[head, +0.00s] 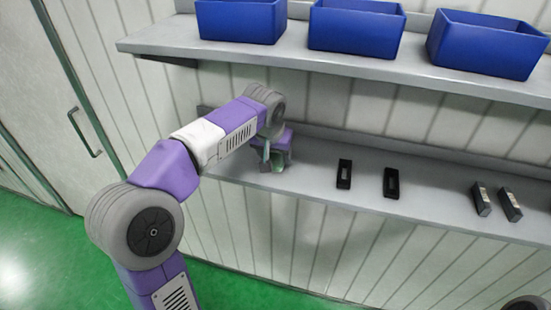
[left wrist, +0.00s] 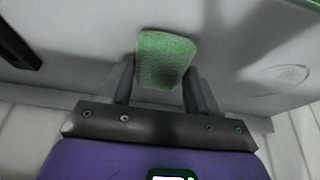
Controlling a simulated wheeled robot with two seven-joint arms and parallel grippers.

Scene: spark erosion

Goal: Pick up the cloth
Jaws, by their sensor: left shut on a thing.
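The cloth is green and textured; in the left wrist view the cloth (left wrist: 165,60) sits between the two dark fingers of my left gripper (left wrist: 160,88), which is shut on it. In the head view my left gripper (head: 272,160) is over the left part of the lower shelf, and a little of the green cloth (head: 279,159) shows under it. Whether the cloth still touches the shelf I cannot tell. My right gripper is not in view.
The lower shelf (head: 320,185) carries two black blocks (head: 344,174) (head: 391,183) right of my left gripper and two grey-topped blocks (head: 481,199) (head: 510,206) farther right. Blue bins (head: 357,30) stand on the upper shelf (head: 290,55) above. A door (head: 50,100) is at left.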

